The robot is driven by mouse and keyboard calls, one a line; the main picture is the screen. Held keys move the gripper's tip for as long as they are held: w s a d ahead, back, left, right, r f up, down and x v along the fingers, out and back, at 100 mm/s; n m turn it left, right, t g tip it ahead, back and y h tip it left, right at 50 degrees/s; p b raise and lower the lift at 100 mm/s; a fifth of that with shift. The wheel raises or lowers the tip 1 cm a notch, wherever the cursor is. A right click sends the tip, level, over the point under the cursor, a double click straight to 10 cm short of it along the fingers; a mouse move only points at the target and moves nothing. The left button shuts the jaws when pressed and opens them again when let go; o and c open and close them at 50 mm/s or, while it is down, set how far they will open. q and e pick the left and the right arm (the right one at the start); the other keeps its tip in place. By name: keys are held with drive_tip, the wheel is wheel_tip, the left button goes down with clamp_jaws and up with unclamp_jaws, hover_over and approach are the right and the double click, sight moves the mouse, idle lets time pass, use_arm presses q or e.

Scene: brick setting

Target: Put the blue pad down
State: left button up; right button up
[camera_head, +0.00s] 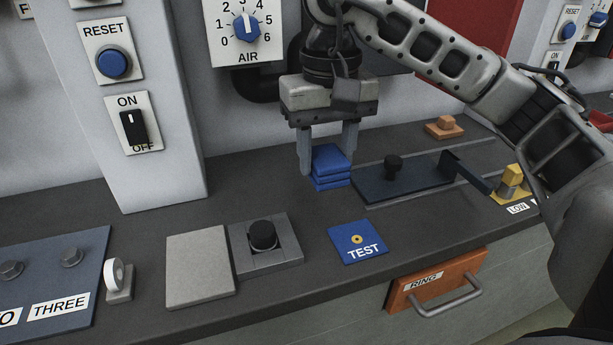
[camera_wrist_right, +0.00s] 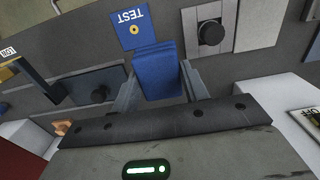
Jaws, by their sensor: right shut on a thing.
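The blue pad (camera_head: 331,166) is a small blue block with grooved, layered sides. My right gripper (camera_head: 329,165) points down from above and is shut on it, one finger on each side. In the right wrist view the pad (camera_wrist_right: 158,76) sits between the two fingers (camera_wrist_right: 160,88). It is over the back of the dark counter (camera_head: 290,199), behind the blue TEST plate (camera_head: 357,243). I cannot tell whether its underside touches the counter. The TEST plate also shows in the wrist view (camera_wrist_right: 131,29). My left gripper is not in view.
A grey plate with a black knob (camera_head: 263,236) and a plain grey plate (camera_head: 199,267) lie left of the TEST plate. A dark slider plate with a knob (camera_head: 393,177) is right of the pad. A wall pillar (camera_head: 165,175) stands left. An orange RING drawer (camera_head: 436,281) is below.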

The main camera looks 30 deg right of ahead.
drive_tip(key=w+d+f, duration=0.1)
drive_tip(key=w+f, duration=0.1)
drive_tip(key=w, duration=0.1)
drive_tip(key=w+d+f, duration=0.1)
drive_tip(key=w+f, duration=0.1)
drive_tip(key=f, duration=0.1)
drive_tip(key=w+d+f, duration=0.2)
drive_tip(key=w, duration=0.1)
drive_tip(key=shift+w+f+b, duration=0.25)
drive_tip(key=shift+w+b, duration=0.05)
drive_tip(key=shift+b, duration=0.1)
drive_tip(key=f, duration=0.3)
drive_tip(key=shift+w+d+f, duration=0.25)
drive_tip(key=shift+w, duration=0.15)
drive_tip(key=shift+f, duration=0.3)
drive_tip(key=shift+f, duration=0.2)
drive_tip(key=o, duration=1)
wheel_tip(320, 180, up, 12)
drive_tip(key=shift+r+p, duration=0.25)
drive_tip(key=shift+p, duration=0.55)
